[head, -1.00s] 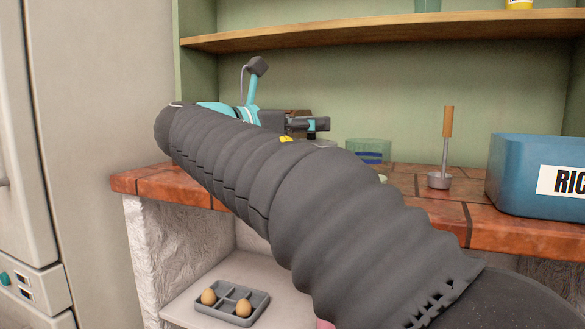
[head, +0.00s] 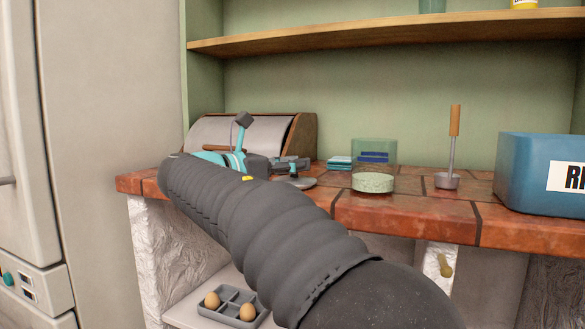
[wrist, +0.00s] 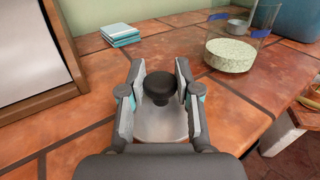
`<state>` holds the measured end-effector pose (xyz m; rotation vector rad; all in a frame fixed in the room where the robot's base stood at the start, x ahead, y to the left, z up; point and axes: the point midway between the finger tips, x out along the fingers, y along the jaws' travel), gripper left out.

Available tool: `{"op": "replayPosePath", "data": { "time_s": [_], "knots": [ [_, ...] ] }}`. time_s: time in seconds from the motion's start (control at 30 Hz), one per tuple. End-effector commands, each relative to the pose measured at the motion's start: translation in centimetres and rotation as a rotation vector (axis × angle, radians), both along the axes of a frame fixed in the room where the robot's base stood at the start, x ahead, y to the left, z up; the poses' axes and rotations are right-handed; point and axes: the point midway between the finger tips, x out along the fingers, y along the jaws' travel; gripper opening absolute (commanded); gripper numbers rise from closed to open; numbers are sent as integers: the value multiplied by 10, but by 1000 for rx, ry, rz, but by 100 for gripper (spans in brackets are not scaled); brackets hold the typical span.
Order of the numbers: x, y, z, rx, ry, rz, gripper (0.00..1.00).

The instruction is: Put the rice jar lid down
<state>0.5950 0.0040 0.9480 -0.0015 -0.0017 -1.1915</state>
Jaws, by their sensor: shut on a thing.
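The lid is a grey disc with a black knob (wrist: 160,86). My gripper (wrist: 161,88) is shut on the knob in the wrist view, with one finger on each side. In the head view, my gripper (head: 292,164) and the lid's disc (head: 299,183) are low over the brown tiled counter, left of a clear jar. I cannot tell whether the disc touches the tiles. The clear jar (head: 374,148) stands open, with pale speckled contents at its bottom; it also shows at the upper right of the wrist view (wrist: 262,17).
A blue box marked "RI" (head: 530,165) and a wooden-handled metal tool (head: 454,125) stand to the right. A small teal stack (head: 339,162) lies behind the lid, and a wooden bread box (head: 303,135) stands at back left. Tiles around the lid are bare.

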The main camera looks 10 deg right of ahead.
Motion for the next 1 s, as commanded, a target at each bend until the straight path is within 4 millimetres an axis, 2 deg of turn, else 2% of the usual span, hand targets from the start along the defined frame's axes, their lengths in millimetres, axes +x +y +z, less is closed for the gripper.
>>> {"op": "replayPosePath", "data": {
  "time_s": [0.27, 0.7, 0.73, 0.8, 0.83, 1.0],
  "knots": [
    [0, 0, -2, 0, 0, 0, 0],
    [0, -1, -17, 1, 10, -6, 0],
    [0, -1, -17, 2, 11, -6, 35],
    [0, -1, -18, 2, 12, -7, 52],
    [1, -1, -19, 1, 13, -8, 57],
    [1, -1, -20, 0, 15, -9, 57]
  ]
}}
